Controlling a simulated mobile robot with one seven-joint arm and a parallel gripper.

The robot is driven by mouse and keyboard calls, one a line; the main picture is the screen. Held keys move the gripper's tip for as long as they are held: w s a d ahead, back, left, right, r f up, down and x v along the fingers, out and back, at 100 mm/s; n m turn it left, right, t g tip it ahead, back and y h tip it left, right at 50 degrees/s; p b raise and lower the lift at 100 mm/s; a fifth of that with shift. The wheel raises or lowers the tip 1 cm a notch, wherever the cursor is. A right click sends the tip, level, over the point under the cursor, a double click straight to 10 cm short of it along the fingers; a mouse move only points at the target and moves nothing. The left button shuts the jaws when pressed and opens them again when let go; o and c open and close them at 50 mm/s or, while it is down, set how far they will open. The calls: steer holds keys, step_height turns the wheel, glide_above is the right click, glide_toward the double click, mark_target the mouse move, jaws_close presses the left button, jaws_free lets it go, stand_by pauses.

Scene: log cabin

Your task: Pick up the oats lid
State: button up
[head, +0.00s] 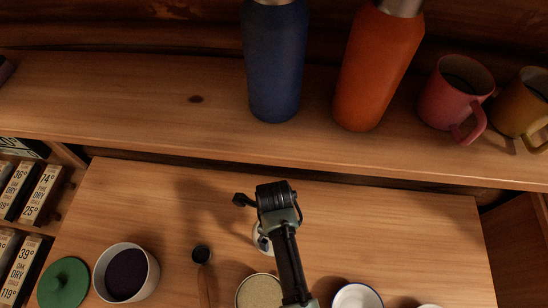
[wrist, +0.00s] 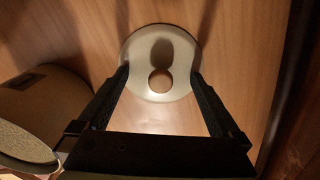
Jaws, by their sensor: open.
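A round cream lid with a small round knob, which I take to be the oats lid (wrist: 159,47), lies flat on the wooden counter in the wrist view. It also shows in the head view (head: 256,243), mostly hidden behind my arm. My gripper (wrist: 159,76) is open above the lid, with one finger at each side of it and the knob between them. I cannot tell whether the fingers touch the rim. An open container of pale grainy contents (head: 259,292), perhaps the oats, stands just below the lid in the head view.
A white container of dark contents (head: 149,280), a green lid (head: 64,283), a dark scoop with wooden handle (head: 204,276) and a white bowl (head: 356,297) stand around. Blue (head: 276,62) and orange (head: 378,68) bottles and mugs (head: 454,98) are on the raised shelf.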

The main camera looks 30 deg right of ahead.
steer(key=shift+f, duration=0.1)
jaws_close()
stand_by(0.4)
steer(key=shift+a, duration=0.1)
